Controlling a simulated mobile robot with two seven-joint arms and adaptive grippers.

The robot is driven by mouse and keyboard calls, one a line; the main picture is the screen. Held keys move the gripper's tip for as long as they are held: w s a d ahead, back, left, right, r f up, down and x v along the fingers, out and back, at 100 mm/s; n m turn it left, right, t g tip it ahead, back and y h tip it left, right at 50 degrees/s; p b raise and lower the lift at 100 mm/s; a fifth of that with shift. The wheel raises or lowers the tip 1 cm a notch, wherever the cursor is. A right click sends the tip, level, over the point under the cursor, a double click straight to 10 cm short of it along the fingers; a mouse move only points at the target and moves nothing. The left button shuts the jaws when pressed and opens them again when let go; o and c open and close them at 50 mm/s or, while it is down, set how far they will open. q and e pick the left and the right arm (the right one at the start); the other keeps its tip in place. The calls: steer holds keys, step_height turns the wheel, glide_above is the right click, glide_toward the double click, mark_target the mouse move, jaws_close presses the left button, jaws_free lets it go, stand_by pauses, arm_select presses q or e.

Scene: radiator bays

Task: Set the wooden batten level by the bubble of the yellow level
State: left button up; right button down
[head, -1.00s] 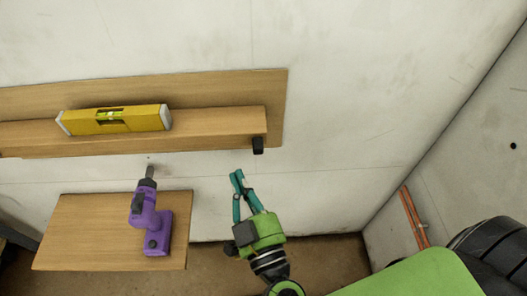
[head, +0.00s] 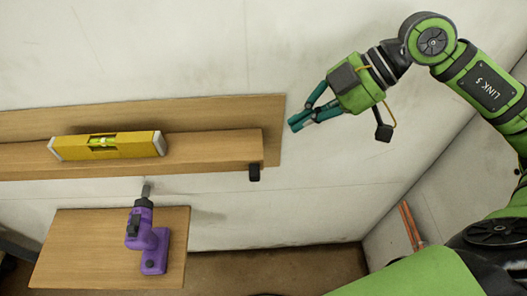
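The wooden batten (head: 215,150) runs along the wall against a wider wooden backing board (head: 220,109). The yellow level (head: 130,146) lies on top of the batten, left of its right end. Its green vial (head: 103,141) faces me, but the bubble is too small to read exactly. A black knob (head: 254,172) sits under the batten's right end. My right gripper (head: 296,123) is just right of the backing board's right end, pointing left and down, apart from the batten. Its teal fingers look close together, with nothing seen between them. My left gripper is out of view.
An orange bar (head: 411,226) leans near the right wall corner. The wall between the shelf and the corner is clear.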

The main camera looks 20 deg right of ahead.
steer(key=p, duration=0.3)
glide_above(263, 160)
steer(key=s, duration=0.2)
step_height(263, 160, down, 6)
steer(key=f, duration=0.4)
steer(key=shift+w+a+p, duration=0.3)
steer(key=shift+p, duration=0.1)
steer(key=shift+f, duration=0.55)
